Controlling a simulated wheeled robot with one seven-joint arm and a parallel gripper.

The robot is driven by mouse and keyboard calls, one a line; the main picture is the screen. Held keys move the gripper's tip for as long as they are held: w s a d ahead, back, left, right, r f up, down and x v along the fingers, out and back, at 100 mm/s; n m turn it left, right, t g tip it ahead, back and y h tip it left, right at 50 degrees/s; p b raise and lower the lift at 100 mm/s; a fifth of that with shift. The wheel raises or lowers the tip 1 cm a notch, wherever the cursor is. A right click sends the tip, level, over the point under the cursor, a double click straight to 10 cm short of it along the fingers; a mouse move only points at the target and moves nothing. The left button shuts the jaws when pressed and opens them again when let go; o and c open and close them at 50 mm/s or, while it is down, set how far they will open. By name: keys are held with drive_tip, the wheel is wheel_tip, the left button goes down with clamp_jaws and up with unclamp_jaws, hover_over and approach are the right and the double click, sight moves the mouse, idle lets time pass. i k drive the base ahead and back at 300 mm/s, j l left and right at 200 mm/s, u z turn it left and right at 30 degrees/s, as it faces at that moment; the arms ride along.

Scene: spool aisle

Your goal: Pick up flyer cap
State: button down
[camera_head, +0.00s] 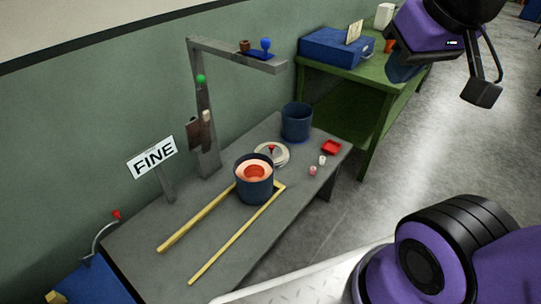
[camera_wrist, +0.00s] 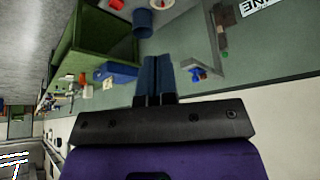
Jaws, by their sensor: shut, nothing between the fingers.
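No thing is labelled flyer cap. The pale round disc with a red knob (camera_head: 272,154) on the grey bench (camera_head: 225,235) looks the likeliest, but I cannot be sure. It lies behind a dark blue pot (camera_head: 254,190) holding an orange ring, which partly hides it. The disc seems to show at the top edge of the wrist view (camera_wrist: 160,4). My gripper (camera_wrist: 153,62) shows dark blue fingers pressed together, with nothing between them. It is high in the air, well apart from the disc, toward the green table's side.
A second blue pot (camera_head: 297,123), a red tray (camera_head: 331,147) and small pieces stand at the bench's far end. Two yellow rails (camera_head: 235,236) lie in front. A grey post (camera_head: 205,130) with an overhanging arm rises behind. A green table (camera_head: 345,75) carries a blue box (camera_head: 335,47).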

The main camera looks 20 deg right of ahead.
sight(277, 152)
drive_tip(key=i+l+u, duration=0.3)
drive_tip(key=l, duration=0.35)
drive_tip(key=i+l+u, duration=0.1)
drive_tip(key=i+l, duration=0.2)
drive_tip(key=i+l+u, duration=0.15)
drive_tip(key=l, duration=0.25)
drive_tip(key=i+l+u, duration=0.15)
drive_tip(key=l, duration=0.2)
drive_tip(key=i+l+u, duration=0.15)
drive_tip(key=l, duration=0.25)
drive_tip(key=i+l+u, duration=0.15)
drive_tip(key=l, duration=0.25)
drive_tip(key=l+u, duration=0.1)
drive_tip(key=l, duration=0.35)
